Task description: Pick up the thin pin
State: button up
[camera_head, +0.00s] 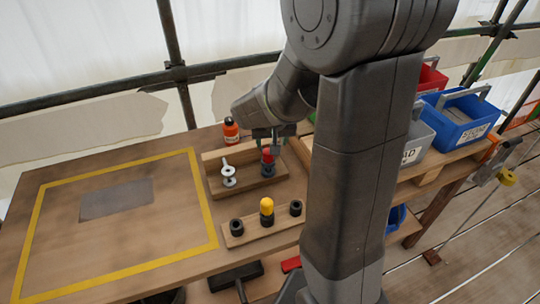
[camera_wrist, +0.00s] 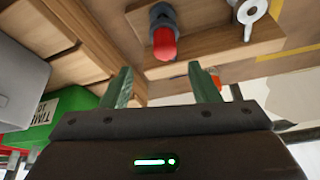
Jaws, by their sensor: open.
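A wooden tray (camera_head: 212,158) on the bench holds two small upright pieces. One is a slim silver-white piece with a round flange (camera_head: 228,174) at the left. The other is a red-topped piece in a dark grey collar (camera_head: 268,156) at the right. I cannot tell for certain which is the thin pin. My gripper (camera_head: 270,140) is open and empty, close by the red-topped piece. In the wrist view, the gripper's green fingers (camera_wrist: 162,85) are apart, and the red top (camera_wrist: 164,43) lies beyond the gap between them. The silver-white piece (camera_wrist: 248,12) shows at upper right there.
A wooden strip (camera_head: 250,233) in front bears a yellow-topped piece (camera_head: 266,205) between black rings. An orange bottle (camera_head: 231,130) stands behind the tray. Blue (camera_head: 462,112) and grey bins stand at right. A yellow-outlined area (camera_head: 120,240) at left is mostly clear. My arm hides part of the bench.

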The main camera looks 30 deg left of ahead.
aim_at(268, 151)
jog(key=shift+x, duration=1.5)
jog(key=shift+s+a+x, duration=0.1)
jog(key=shift+x, duration=1.2)
jog(key=shift+s+a+x, duration=0.15)
jog(key=shift+x, duration=1.15)
jog(key=c, duration=1.1)
